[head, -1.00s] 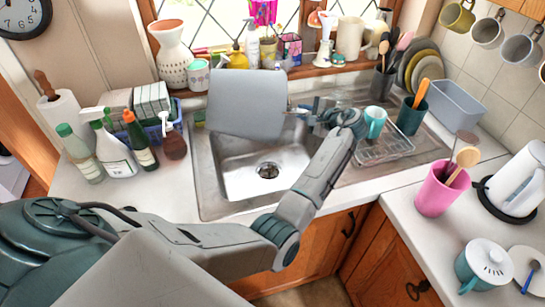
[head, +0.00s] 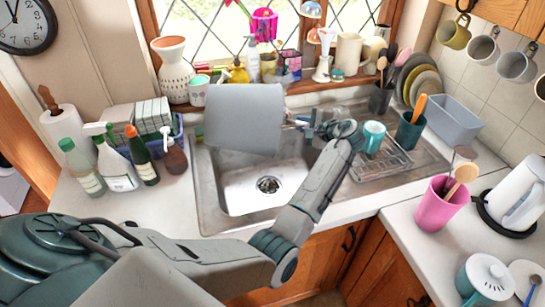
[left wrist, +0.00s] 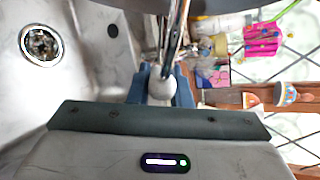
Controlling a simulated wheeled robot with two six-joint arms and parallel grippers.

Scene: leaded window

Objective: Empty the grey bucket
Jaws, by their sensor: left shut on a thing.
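The grey bucket (head: 243,118) hangs over the back left part of the steel sink basin (head: 265,205). It shows as a plain grey, nearly rectangular face. Its opening and any contents are hidden, and I see no stream falling from it. In the left wrist view the closed fingers (left wrist: 165,75) are near the centre, and a dark grey edge of the bucket (left wrist: 215,6) crosses the top. The drain (head: 268,185) is in clear sight below. My right gripper is not in view.
A drying rack (head: 380,163) with a teal mug (head: 374,136) stands right of the sink, close to my left wrist. Bottles (head: 118,170) crowd the left counter. Vases and mugs line the sill behind. A pink pot (head: 440,205) stands at right.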

